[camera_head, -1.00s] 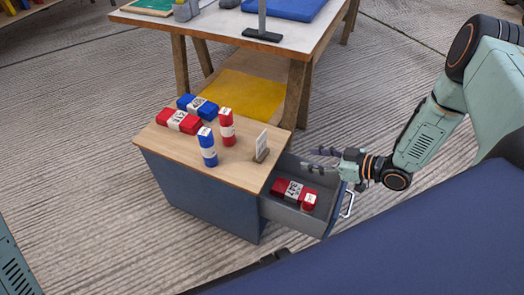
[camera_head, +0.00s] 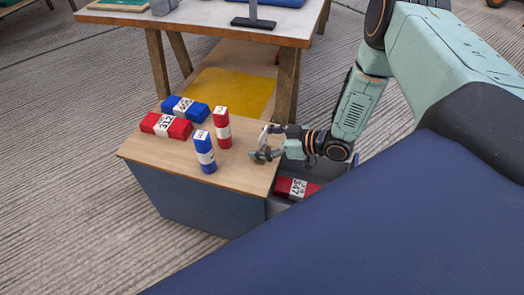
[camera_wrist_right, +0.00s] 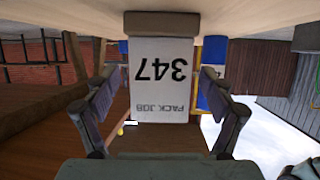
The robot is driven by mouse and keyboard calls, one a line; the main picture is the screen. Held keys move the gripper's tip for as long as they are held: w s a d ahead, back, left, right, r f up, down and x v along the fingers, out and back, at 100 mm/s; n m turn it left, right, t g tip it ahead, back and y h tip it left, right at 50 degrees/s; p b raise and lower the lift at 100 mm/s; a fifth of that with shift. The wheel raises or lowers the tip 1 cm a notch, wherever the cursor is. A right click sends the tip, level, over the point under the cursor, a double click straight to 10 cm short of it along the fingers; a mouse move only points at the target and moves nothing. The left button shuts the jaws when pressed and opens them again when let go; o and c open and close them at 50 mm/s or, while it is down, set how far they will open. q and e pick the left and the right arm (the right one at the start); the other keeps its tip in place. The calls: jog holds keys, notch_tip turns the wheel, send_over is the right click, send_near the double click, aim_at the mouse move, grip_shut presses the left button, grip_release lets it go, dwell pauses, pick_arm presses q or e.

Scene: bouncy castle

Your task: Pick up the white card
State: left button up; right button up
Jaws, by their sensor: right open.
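The white card (camera_wrist_right: 163,75) reads "PACK JOB 347" and appears upside down in the right wrist view. It stands in a small wooden holder (camera_wrist_right: 162,23) on the cabinet's wooden top (camera_head: 235,179). In the head view my right gripper (camera_head: 266,147) is at the card's place and mostly hides it. In the right wrist view the right gripper (camera_wrist_right: 160,105) is open, with one finger on each side of the card. I see gaps between the fingers and the card's edges. My left gripper is out of view.
A red pack (camera_head: 166,125), a blue pack (camera_head: 185,109), an upright red pack (camera_head: 222,130) and an upright blue pack (camera_head: 205,154) share the cabinet top. The open drawer below holds a red pack (camera_head: 297,188) marked 347. A workbench (camera_head: 205,23) stands behind.

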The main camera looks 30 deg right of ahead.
jog(key=shift+s, duration=0.1)
jog(key=shift+c, duration=0.6)
jog(key=shift+d, duration=0.1)
jog(key=c, duration=1.1)
jog(key=shift+c, duration=0.2)
